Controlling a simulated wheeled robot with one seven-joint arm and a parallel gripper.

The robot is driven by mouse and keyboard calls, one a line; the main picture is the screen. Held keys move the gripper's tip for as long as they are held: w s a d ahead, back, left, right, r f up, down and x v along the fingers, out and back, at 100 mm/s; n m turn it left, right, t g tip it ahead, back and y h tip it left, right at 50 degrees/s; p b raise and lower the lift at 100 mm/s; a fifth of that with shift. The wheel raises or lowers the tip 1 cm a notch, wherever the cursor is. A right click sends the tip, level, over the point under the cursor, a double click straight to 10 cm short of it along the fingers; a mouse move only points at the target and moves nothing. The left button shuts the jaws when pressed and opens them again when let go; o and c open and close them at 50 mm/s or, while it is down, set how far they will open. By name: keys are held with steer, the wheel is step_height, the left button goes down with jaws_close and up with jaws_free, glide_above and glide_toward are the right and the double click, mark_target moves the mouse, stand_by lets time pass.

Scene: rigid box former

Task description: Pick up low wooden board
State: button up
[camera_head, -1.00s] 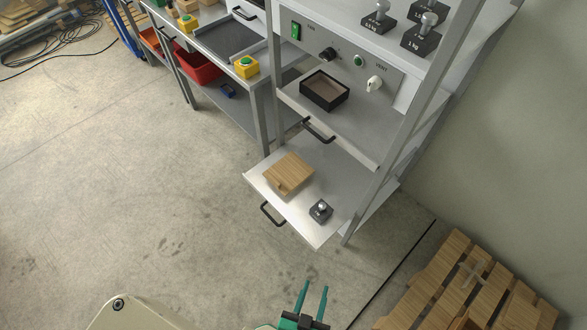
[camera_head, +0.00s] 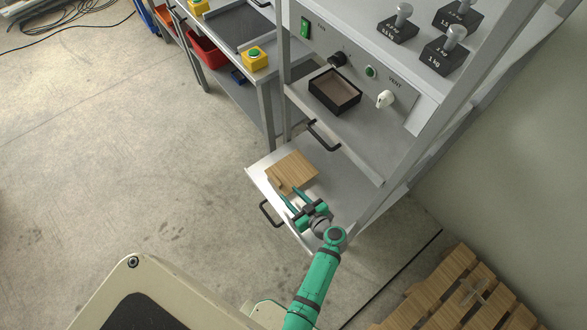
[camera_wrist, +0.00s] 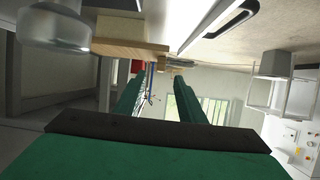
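The low wooden board (camera_head: 293,170) is a light brown square piece on the pulled-out lower shelf, with a small wooden piece at its near left edge. In the wrist view the board (camera_wrist: 130,47) shows edge-on at upper left, beyond the fingers. My gripper (camera_head: 291,193) is open, its two green fingers apart and pointing at the near edge of the board. The wrist view shows nothing between the fingers (camera_wrist: 155,97). Whether a fingertip touches the board I cannot tell.
The lower shelf (camera_head: 345,190) has a black handle (camera_head: 270,213) in front. A shiny knob-like object (camera_wrist: 55,28) is close at the wrist view's upper left. A black open box (camera_head: 335,92) sits on the shelf above. A wooden pallet (camera_head: 460,295) lies at lower right.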

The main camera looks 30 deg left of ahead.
mark_target(276, 179)
steer(key=x, duration=0.3)
steer(key=r+x, duration=0.1)
steer(key=x, duration=0.1)
steer(key=shift+w, duration=0.35)
steer(key=shift+w+a+f, duration=0.2)
steer(key=shift+a+f, duration=0.05)
steer(key=shift+a, duration=0.05)
steer(key=shift+s+a+x, duration=0.1)
steer(key=shift+s+x, duration=0.05)
steer(key=shift+x, duration=0.75)
steer(key=shift+s+a+x, duration=0.1)
steer(key=shift+s+x, duration=0.05)
steer(key=shift+x, duration=0.75)
steer(key=shift+s+a+x, duration=0.1)
steer(key=shift+s+x, duration=0.05)
steer(key=shift+x, duration=0.75)
steer(key=shift+d+r, duration=0.1)
steer(key=shift+r, duration=0.1)
jaws_close()
